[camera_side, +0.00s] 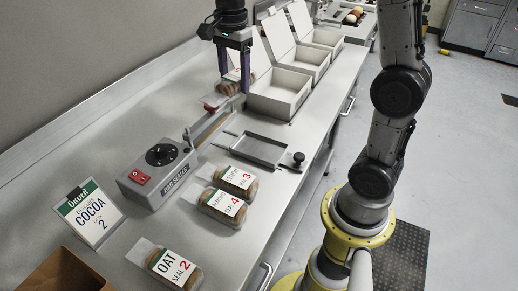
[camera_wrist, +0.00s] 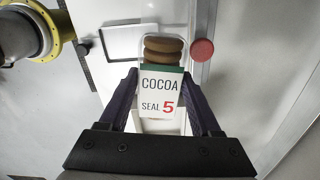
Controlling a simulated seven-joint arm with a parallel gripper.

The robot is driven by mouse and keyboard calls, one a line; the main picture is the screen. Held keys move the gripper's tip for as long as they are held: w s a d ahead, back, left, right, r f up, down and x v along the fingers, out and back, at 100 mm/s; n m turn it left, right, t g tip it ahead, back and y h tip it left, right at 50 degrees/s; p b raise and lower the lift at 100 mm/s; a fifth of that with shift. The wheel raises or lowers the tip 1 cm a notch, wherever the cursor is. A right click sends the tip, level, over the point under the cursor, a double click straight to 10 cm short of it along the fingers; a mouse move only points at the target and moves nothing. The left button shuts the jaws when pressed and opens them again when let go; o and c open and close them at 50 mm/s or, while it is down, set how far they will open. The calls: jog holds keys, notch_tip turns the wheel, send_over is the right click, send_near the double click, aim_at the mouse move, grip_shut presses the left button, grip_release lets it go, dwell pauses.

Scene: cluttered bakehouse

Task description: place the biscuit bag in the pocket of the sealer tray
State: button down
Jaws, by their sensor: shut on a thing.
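My gripper (camera_side: 235,74) is shut on the cocoa biscuit bag (camera_side: 230,86), held above the bench behind the sealer. In the wrist view my gripper (camera_wrist: 160,76) has a finger on each side of the bag (camera_wrist: 162,92). Its label reads COCOA SEAL 5 and brown biscuits show at its top. The sealer tray (camera_side: 262,148), a shallow dark-rimmed frame with a black knob at its right, lies flat and empty in front of the bag sealer (camera_side: 160,172). The bag is apart from the tray.
Lemon (camera_side: 236,180), almond (camera_side: 222,206) and oat (camera_side: 172,265) bags lie on the near bench. An order card (camera_side: 90,212) reads COCOA 2. Open white boxes (camera_side: 280,93) stand behind the tray. The sealer's red-knobbed arm (camera_side: 210,125) rises near my gripper. A brown box (camera_side: 65,272) stands front left.

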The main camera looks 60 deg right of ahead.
jog(key=s+a+m, duration=0.3)
jog(key=s+m, duration=1.3)
jog(key=s, duration=0.4)
send_over(258, 149)
jog(key=f, duration=1)
jog(key=shift+s, duration=0.2)
jog(key=shift+w+f, duration=0.15)
jog(key=shift+f, duration=0.75)
jog(key=shift+w+f, duration=0.1)
jog(key=shift+f, duration=0.75)
jog(key=shift+f, duration=0.4)
jog(key=shift+f, duration=0.2)
jog(key=shift+c, duration=0.4)
grip_release()
